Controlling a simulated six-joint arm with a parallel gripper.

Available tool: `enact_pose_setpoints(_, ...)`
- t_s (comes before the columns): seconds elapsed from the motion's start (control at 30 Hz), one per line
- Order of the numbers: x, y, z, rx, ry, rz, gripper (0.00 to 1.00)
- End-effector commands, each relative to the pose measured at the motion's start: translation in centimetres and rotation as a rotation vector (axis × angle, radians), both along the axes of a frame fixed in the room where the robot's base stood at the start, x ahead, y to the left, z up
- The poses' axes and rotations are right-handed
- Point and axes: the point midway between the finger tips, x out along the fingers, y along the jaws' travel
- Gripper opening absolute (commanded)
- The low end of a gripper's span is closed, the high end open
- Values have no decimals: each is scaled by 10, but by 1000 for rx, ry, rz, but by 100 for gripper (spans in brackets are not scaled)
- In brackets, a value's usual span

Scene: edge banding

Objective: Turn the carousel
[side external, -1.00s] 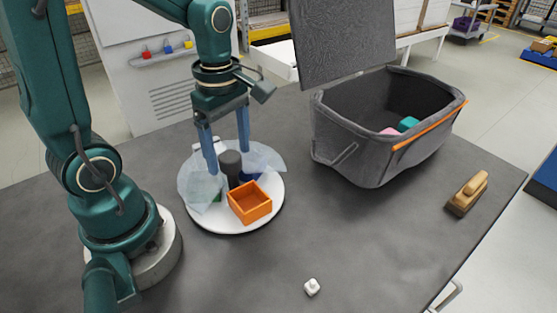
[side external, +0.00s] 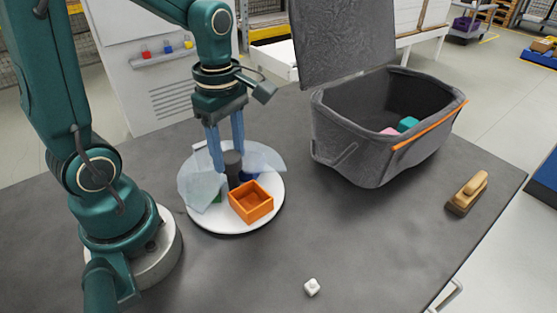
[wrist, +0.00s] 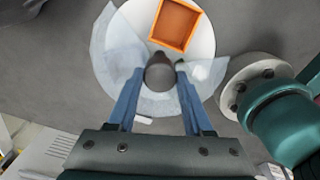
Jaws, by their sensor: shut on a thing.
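The carousel (side external: 212,222) is a round white turntable on the grey table, with translucent bluish panels standing around part of it. It also shows in the wrist view (wrist: 204,40). A dark grey upright knob (side external: 233,160) rises from its middle. An orange open box (side external: 251,202) sits on the side toward the camera, with green and blue items partly hidden behind the panels and knob. My gripper (side external: 228,172) points down with its blue fingers on either side of the knob, shut on it. In the wrist view the fingertips (wrist: 160,72) flank the knob's round top.
A dark grey bin (side external: 365,150) with its lid raised and pink and teal items inside stands to the right. A wooden-handled brush (side external: 467,193) lies near the right edge. A small white piece (side external: 312,287) lies in front.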

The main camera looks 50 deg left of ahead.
Motion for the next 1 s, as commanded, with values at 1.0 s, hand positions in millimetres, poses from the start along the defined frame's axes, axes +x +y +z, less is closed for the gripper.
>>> enact_pose_setpoints(1.0, 1, -1, 1, -5, -3, 890, 0)
